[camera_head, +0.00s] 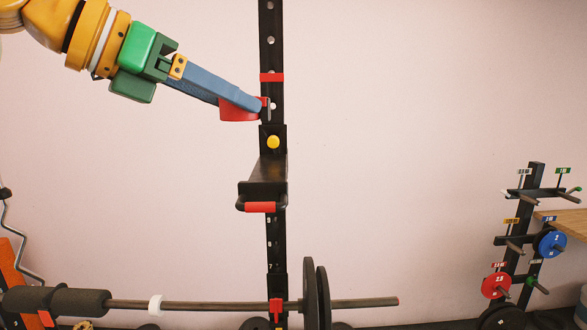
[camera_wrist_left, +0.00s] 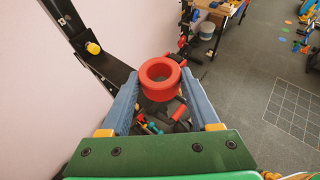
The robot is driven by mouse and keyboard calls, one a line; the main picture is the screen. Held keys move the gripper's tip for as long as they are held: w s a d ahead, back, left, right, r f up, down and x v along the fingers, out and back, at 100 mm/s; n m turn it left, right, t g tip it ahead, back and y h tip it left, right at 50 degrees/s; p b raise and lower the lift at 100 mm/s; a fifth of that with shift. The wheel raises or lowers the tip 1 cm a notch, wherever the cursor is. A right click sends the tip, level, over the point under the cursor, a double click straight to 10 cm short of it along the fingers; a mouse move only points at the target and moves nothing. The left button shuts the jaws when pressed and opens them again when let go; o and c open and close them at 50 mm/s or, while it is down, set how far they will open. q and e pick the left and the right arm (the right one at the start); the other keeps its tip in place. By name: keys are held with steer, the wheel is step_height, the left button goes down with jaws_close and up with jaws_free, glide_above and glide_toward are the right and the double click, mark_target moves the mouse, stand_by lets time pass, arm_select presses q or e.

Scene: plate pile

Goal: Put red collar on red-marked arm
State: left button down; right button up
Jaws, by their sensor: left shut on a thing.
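The red collar (camera_wrist_left: 158,92) is a thick ring, held between the blue fingers of my left gripper (camera_head: 256,106). Its hole faces the wrist camera. In the head view the collar (camera_head: 238,112) shows partly behind the finger, high in front of or beside the black upright. A black arm with a red grip (camera_head: 260,207) juts from the upright below the gripper. On the plate tree at right, an arm carries a red tag (camera_head: 498,265) and a red plate (camera_head: 496,285). My right gripper is not in view.
The black upright (camera_head: 277,235) has a red band (camera_head: 271,77) and a yellow knob (camera_head: 273,142). A barbell (camera_head: 220,304) with dark plates lies below. A blue plate (camera_head: 553,243) hangs on the tree. The space between upright and tree is clear.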

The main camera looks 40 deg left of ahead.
mark_target(275, 173)
arm_select(q)
steer(key=w+a+f+p, duration=0.1)
steer(key=w+a, duration=0.1)
steer(key=w+a+f+p, duration=0.1)
steer(key=w+a+f, duration=0.1)
steer(key=w, duration=0.1)
steer(key=w+a+f+p, duration=0.1)
steer(key=w+a+f, duration=0.1)
steer(key=shift+w, duration=0.3)
steer(key=w+f, duration=0.2)
steer(key=w+a+f+p, duration=0.1)
steer(key=w, duration=0.1)
steer(key=shift+f, duration=0.35)
steer(key=shift+d+f, duration=0.3)
steer(key=shift+f, duration=0.5)
steer(key=shift+s+f, duration=0.2)
steer(key=shift+f, duration=0.15)
steer(key=shift+s+a+f, duration=0.15)
steer(key=shift+s+a, duration=0.15)
steer(key=shift+a, duration=0.05)
steer(key=shift+w+d+f+b, duration=0.1)
steer(key=shift+f+b, duration=0.25)
steer(key=shift+d+f+b, duration=0.1)
steer(key=shift+f+b, duration=0.2)
steer(key=shift+f, duration=0.1)
steer(key=shift+c, duration=0.6)
jaws_free()
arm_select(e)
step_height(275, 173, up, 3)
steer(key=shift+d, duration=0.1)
